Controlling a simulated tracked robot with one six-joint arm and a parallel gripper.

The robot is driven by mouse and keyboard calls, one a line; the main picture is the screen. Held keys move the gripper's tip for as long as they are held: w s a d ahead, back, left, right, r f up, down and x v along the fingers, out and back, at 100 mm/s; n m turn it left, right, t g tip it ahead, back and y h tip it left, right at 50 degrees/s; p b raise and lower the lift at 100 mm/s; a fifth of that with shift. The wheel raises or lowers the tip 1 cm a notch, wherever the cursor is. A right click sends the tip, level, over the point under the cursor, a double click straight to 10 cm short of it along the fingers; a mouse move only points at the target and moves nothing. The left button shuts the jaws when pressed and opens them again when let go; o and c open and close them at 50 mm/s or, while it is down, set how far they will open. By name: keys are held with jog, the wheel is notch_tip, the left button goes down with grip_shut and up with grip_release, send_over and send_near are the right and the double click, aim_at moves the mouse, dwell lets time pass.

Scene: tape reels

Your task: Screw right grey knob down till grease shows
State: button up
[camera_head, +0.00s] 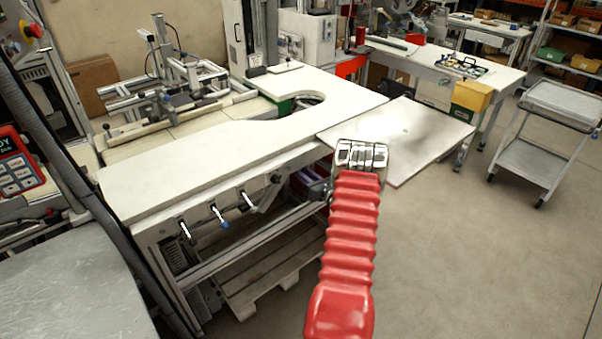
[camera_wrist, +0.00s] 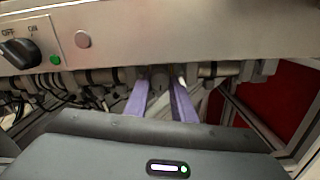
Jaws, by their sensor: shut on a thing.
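The grey knob (camera_wrist: 158,78) sits under the metal front rail in the wrist view, between the two purple fingers of my gripper (camera_wrist: 161,88). My gripper is shut on it, with one finger on each side. The knob is small and partly hidden by the fingers, and I cannot make out any grease there. In the head view my red-sleeved arm reaches down at the right end of the white workbench (camera_head: 230,140). The knob is hidden in that view, under the bench edge.
In the wrist view a black OFF/ON switch (camera_wrist: 18,52), a green light (camera_wrist: 55,60) and a round button (camera_wrist: 82,39) sit on the rail at left. Cables hang below. A red panel (camera_wrist: 285,95) stands at right. A grey trolley (camera_head: 545,130) stands on open floor at right.

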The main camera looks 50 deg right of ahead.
jog(key=o, duration=1.1)
jog(key=shift+c, duration=0.2)
jog(key=v, duration=1.3)
jog(key=shift+s, duration=0.4)
